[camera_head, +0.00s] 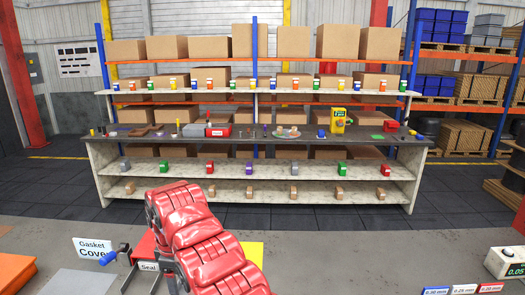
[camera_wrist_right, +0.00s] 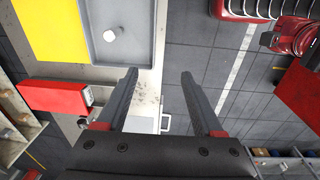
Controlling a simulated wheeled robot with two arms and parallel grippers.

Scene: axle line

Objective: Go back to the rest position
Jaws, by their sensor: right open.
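My right gripper (camera_wrist_right: 159,76) shows in the right wrist view with its two dark fingers spread apart and nothing between them. It hangs over the edge of a pale work surface (camera_wrist_right: 143,75), with dark tiled floor beyond. In the head view, a red segmented arm of mine rises from the bottom centre over the near bench. My left gripper is not in view.
The near bench (camera_head: 60,232) carries a "Gasket Cover" sign (camera_head: 92,248), an orange tray (camera_head: 14,272), a yellow sheet (camera_head: 252,252) and a gauge box (camera_head: 505,262). The wrist view shows a grey tray (camera_wrist_right: 120,72) and a red box (camera_wrist_right: 50,95). A loaded shelf (camera_head: 255,213) stands across open floor.

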